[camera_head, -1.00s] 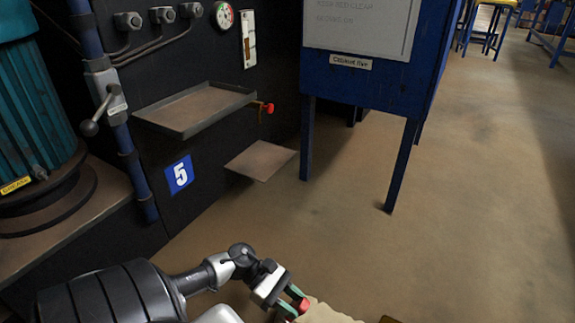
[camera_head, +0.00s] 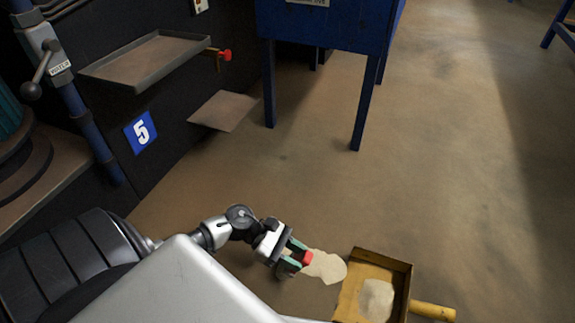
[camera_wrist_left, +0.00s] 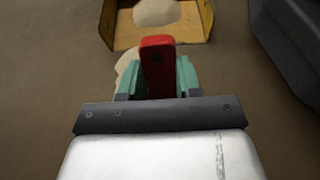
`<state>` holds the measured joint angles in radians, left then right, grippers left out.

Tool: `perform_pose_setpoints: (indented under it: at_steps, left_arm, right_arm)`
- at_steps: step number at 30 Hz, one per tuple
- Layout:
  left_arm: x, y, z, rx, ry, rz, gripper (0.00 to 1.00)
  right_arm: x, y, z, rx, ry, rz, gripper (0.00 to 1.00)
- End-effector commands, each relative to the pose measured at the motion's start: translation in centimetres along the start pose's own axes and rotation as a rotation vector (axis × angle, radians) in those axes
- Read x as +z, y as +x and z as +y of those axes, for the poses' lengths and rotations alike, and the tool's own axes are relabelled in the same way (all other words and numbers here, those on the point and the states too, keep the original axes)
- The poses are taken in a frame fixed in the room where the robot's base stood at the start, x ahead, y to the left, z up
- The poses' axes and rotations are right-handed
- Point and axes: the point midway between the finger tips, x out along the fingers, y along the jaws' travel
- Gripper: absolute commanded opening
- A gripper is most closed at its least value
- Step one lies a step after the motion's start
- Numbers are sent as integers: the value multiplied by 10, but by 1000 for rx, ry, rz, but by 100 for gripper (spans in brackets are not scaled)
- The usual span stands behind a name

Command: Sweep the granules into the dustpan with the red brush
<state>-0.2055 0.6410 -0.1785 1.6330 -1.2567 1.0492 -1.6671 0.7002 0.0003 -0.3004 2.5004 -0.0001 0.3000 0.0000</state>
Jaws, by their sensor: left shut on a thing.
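My left gripper (camera_head: 297,257) is shut on the red brush (camera_head: 307,258), low over the floor. In the left wrist view the brush (camera_wrist_left: 157,62) stands between the green fingertips (camera_wrist_left: 158,78); its bristles are hidden. A patch of pale granules (camera_head: 326,267) lies on the floor just right of the brush, between it and the dustpan. The yellow dustpan (camera_head: 347,300) lies on the floor further right, with a pale heap of granules (camera_head: 378,298) in it. The dustpan also shows at the top of the left wrist view (camera_wrist_left: 112,30). My right gripper is not seen.
A blue cabinet on legs (camera_head: 330,25) stands at the back. A dark machine wall on the left carries a grey tray (camera_head: 150,60) and a lower plate (camera_head: 223,111). The brown floor (camera_head: 460,170) is clear behind and right of the dustpan.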

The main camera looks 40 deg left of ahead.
Motion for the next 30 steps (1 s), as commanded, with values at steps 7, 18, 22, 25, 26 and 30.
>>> perform_pose_setpoints:
  at_steps: [7,18,22,25,26,30]
  left_arm:
    - [6,14,1,-1,-1,-1,6]
    - [14,36,2,1,1,-1,6]
    - [17,47,2,1,0,-1,6]
    - [18,51,2,0,-1,-1,6]
    - [19,52,2,0,-1,0,6]
    - [24,62,1,0,-1,-1,6]
  right_arm:
    - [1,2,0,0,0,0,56]
    - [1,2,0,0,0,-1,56]
    - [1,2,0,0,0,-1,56]
    - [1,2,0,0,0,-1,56]
    - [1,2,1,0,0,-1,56]
    - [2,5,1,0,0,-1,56]
